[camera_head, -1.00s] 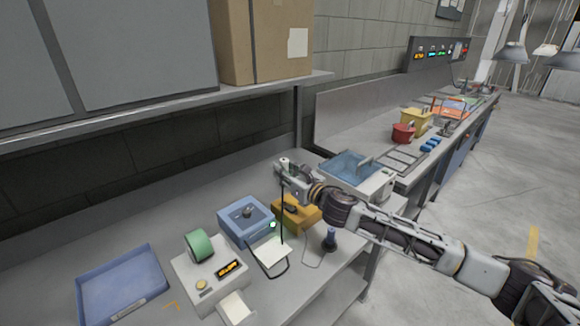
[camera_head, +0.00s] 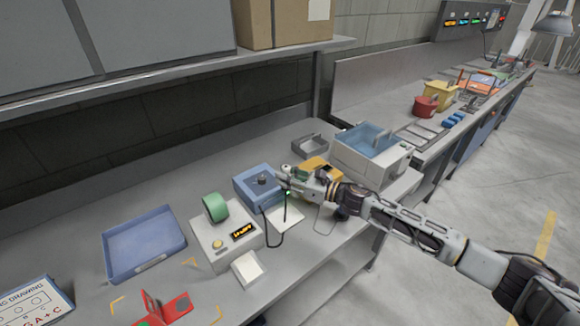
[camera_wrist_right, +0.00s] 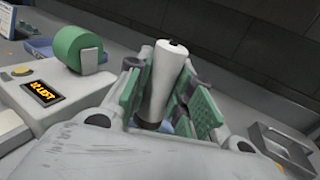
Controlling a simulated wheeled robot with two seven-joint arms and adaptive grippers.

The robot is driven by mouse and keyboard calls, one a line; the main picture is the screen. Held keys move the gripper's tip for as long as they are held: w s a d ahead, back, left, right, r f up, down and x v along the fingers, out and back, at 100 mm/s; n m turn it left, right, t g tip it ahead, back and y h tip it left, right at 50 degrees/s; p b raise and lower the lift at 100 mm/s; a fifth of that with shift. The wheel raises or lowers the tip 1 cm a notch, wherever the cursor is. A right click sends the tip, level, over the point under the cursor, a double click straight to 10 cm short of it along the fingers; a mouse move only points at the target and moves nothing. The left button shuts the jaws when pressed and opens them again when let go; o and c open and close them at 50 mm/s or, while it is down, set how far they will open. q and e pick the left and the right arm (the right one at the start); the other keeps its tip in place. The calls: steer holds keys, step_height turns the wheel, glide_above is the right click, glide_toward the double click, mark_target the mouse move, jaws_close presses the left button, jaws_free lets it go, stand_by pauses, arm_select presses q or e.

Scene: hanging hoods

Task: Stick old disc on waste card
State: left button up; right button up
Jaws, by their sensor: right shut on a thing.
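My right gripper (camera_head: 284,177) is at the right edge of the blue box (camera_head: 245,191), which has a dark round piece on top. In the right wrist view its green-padded fingers (camera_wrist_right: 158,85) are shut on a white tapered handle (camera_wrist_right: 163,75) with a dark end. A dark cord hangs below the gripper in the head view. A white card (camera_head: 287,221) lies on the bench just below the gripper. Another white card or pad (camera_head: 247,268) sits at the front of the white machine. I cannot make out the old disc. My left gripper is not in view.
The white machine (camera_head: 213,240) carries a green roll (camera_head: 215,207) and a lit display. A blue tray (camera_head: 117,272), a red stand (camera_head: 178,306), a yellow box (camera_head: 322,165) and a blue-lidded unit (camera_head: 372,158) are around. Bench is clear between the tray and the wall.

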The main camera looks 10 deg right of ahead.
steer(key=shift+s+a+r+n+g+y, duration=0.15)
steer(key=shift+s+a+n+g+y, duration=0.2)
steer(key=shift+s+g, duration=0.35)
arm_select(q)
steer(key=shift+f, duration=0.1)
arm_select(e)
steer(key=shift+s+f, duration=0.1)
steer(key=shift+f, duration=0.1)
